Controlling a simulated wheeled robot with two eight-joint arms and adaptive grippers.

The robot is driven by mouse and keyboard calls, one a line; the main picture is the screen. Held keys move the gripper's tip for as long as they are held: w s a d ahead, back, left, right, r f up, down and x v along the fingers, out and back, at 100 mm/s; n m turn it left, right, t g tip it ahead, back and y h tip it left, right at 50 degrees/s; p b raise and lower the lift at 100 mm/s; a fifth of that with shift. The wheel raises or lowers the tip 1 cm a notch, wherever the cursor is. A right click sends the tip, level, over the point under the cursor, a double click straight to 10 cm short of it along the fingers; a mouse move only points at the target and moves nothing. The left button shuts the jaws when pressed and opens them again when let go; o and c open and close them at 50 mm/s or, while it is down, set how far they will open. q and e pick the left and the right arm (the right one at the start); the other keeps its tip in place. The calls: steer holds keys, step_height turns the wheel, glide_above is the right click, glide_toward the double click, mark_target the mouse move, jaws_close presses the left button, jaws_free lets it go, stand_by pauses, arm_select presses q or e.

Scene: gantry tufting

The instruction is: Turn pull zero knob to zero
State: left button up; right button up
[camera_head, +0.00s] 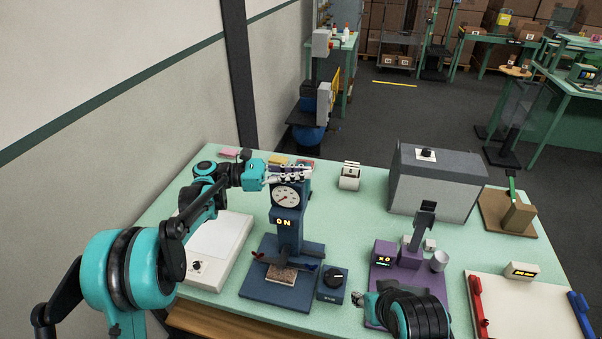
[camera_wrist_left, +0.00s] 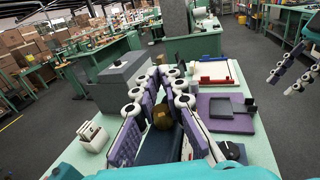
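The blue pull tester (camera_head: 289,232) stands on the bench, with a round white dial (camera_head: 286,196) and a lit "ON" display (camera_head: 284,222). A brass knob (camera_wrist_left: 162,118) on its top shows in the left wrist view; in the head view my gripper hides it. My left gripper (camera_head: 290,173) is at the tester's top, above the dial. In the left wrist view its purple-padded fingers (camera_wrist_left: 166,90) stand apart on both sides of the knob; whether they touch it is unclear. My right gripper (camera_wrist_left: 294,77) hangs empty, its fingers apart, away from the tester.
A black knob box (camera_head: 332,285) stands right of the tester's base. A purple device (camera_head: 408,270) is further right, near my right arm. A grey box (camera_head: 437,183) stands behind. A white panel (camera_head: 215,250) lies left.

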arm_select(q)
steer(key=shift+o, duration=1.4)
steer(key=a, duration=1.2)
steer(key=shift+w, duration=0.1)
